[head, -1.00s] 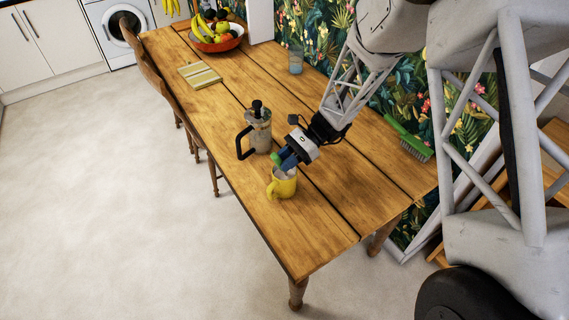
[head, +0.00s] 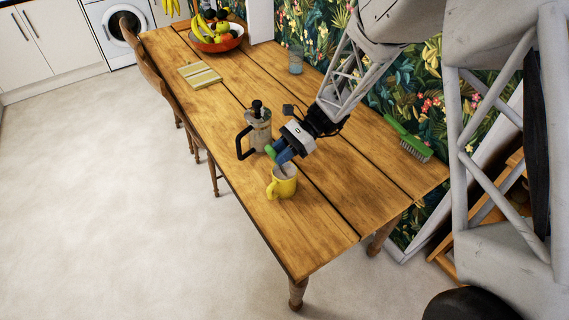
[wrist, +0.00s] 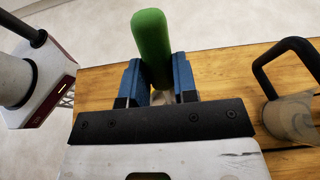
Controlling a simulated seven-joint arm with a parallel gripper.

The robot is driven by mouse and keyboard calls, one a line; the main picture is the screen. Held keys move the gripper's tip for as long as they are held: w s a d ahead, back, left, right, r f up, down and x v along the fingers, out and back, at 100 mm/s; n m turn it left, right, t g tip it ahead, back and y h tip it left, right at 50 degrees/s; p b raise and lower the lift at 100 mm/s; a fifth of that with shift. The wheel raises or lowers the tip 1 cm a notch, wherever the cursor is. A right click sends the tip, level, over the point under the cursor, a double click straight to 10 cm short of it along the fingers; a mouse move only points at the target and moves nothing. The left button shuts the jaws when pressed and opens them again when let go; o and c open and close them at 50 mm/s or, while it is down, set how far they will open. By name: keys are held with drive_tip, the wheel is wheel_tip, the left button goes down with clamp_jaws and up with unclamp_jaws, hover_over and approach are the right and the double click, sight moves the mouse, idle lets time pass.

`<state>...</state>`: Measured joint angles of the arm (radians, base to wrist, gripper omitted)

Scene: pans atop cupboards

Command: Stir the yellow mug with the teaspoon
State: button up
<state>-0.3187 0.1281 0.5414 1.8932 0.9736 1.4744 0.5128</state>
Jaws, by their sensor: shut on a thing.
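The yellow mug (head: 286,188) stands upright on the wooden table (head: 320,215) in the head view, its handle to the left. My gripper (head: 279,155) is just above the mug and shut on the green handle of the teaspoon (head: 270,150). The spoon is tilted, and its lower end reaches down into the mouth of the mug. In the wrist view the green teaspoon handle (wrist: 152,40) sticks up between the blue fingers of my gripper (wrist: 157,75). The spoon's bowl is hidden, and the mug is mostly hidden in the wrist view.
A cafetiere (head: 259,128) with a black handle stands close behind the mug, near my gripper. A green brush (head: 408,140), a glass (head: 295,60), a striped board (head: 199,75) and a fruit bowl (head: 216,42) lie farther off. The table's near end is clear.

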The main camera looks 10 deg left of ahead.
drive_tip(key=shift+s+a+r, duration=0.2)
drive_tip(key=shift+r, duration=0.5)
drive_tip(key=shift+s+a+r, duration=0.2)
drive_tip(key=shift+a+r, duration=0.05)
drive_tip(key=shift+r, duration=0.45)
drive_tip(key=shift+s+a+r, duration=0.2)
drive_tip(key=shift+r, duration=0.5)
drive_tip(key=shift+r, duration=0.15)
drive_tip(key=shift+r, duration=2.35)
